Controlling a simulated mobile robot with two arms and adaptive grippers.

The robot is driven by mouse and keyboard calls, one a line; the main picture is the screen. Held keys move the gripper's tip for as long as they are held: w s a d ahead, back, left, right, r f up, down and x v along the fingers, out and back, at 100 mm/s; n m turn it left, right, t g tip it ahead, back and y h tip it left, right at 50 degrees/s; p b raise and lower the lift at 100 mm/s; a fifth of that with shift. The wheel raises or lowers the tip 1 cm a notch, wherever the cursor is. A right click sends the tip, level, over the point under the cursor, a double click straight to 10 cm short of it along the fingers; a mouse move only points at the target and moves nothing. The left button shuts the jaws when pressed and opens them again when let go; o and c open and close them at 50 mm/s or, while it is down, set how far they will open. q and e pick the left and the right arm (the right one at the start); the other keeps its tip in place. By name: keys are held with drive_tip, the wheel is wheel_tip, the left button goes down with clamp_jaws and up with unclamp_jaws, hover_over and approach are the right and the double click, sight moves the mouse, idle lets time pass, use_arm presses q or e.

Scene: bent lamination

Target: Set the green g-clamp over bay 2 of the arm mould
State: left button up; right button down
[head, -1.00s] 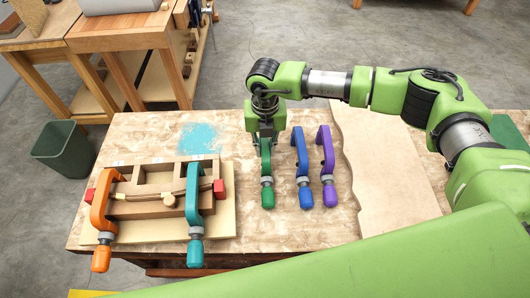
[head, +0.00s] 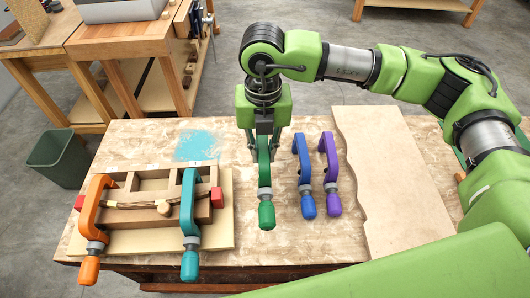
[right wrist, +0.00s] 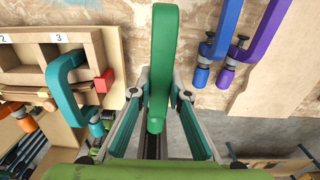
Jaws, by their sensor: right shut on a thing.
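The green g-clamp (head: 264,185) is in the jaws of my right gripper (head: 263,148), right of the mould and apart from it. It also shows in the right wrist view (right wrist: 163,65) between the two fingers. It looks raised a little off the table. The arm mould (head: 160,209) is a wooden block with open bays on a pale board, a curved strip lying across it. An orange clamp (head: 92,205) sits over its left bay and a teal clamp (head: 188,205) over its right bay. Middle bay 2 (head: 154,184) carries no clamp. My left gripper is not in view.
A blue clamp (head: 304,175) and a purple clamp (head: 330,172) lie just right of the green one. A wavy-edged board (head: 390,170) lies further right. Red blocks (head: 217,198) sit at the mould's ends. Blue powder (head: 200,144) marks the table behind it.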

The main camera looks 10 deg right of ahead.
sight(261, 188)
drive_tip(key=s+r, duration=0.1)
drive_tip(key=s, duration=0.1)
drive_tip(key=s+a+r+b, duration=0.1)
drive_tip(key=s, duration=0.1)
drive_tip(key=s+a+r, duration=0.1)
drive_tip(key=s, duration=0.1)
drive_tip(key=shift+s+b, duration=0.2)
drive_tip(key=shift+b, duration=0.2)
use_arm(q)
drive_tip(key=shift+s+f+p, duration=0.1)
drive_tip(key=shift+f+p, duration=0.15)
drive_tip(key=shift+p, duration=0.8)
use_arm(e)
wheel_tip(261, 188, up, 6)
drive_tip(key=shift+s, duration=0.25)
